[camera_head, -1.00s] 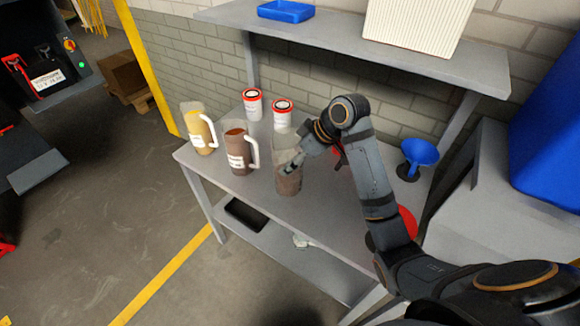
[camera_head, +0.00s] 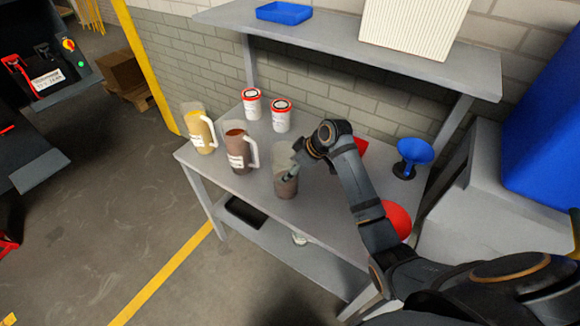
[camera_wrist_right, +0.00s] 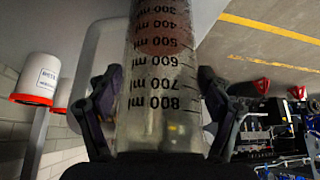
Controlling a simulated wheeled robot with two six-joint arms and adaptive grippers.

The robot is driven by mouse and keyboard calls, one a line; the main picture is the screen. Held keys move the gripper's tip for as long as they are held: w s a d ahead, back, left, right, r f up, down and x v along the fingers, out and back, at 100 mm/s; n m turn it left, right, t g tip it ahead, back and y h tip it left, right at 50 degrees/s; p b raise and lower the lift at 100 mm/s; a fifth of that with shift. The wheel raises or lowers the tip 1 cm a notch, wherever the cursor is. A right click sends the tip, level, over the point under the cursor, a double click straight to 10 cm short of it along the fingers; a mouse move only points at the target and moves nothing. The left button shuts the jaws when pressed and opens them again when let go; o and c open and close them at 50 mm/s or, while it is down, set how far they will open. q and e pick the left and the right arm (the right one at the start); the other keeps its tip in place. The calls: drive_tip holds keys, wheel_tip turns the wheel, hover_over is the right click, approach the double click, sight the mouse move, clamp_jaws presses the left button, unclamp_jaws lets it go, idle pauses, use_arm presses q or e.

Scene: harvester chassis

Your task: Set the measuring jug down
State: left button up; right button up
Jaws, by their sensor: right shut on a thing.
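The measuring jug (camera_head: 286,187) is clear, with dark brown contents in its lower part. It stands upright at the middle of the grey table (camera_head: 318,215). My right gripper (camera_head: 291,174) is shut on it from the right side. In the right wrist view the jug (camera_wrist_right: 158,110) fills the centre, with a printed ml scale, between the two fingers of the right gripper (camera_wrist_right: 160,98). Its base is at or very close to the table top; I cannot tell whether it touches. My left gripper is not in view.
A brown-filled jug (camera_head: 238,152) and a yellow-filled jug (camera_head: 201,134) stand to the left. Two white tubs with red lids (camera_head: 252,104) (camera_head: 281,116) stand behind. A blue funnel (camera_head: 414,152) and a red object (camera_head: 397,221) are at right. Table in front is clear.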

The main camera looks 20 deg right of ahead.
drive_tip(key=o, duration=1.3)
drive_tip(key=shift+f, duration=0.1)
drive_tip(key=o, duration=0.4)
drive_tip(key=shift+c, duration=0.2)
drive_tip(key=b+v, duration=0.1)
drive_tip(key=v, duration=1.1)
drive_tip(key=shift+r+b, duration=0.25)
drive_tip(key=shift+b, duration=0.1)
drive_tip(key=shift+f, duration=0.1)
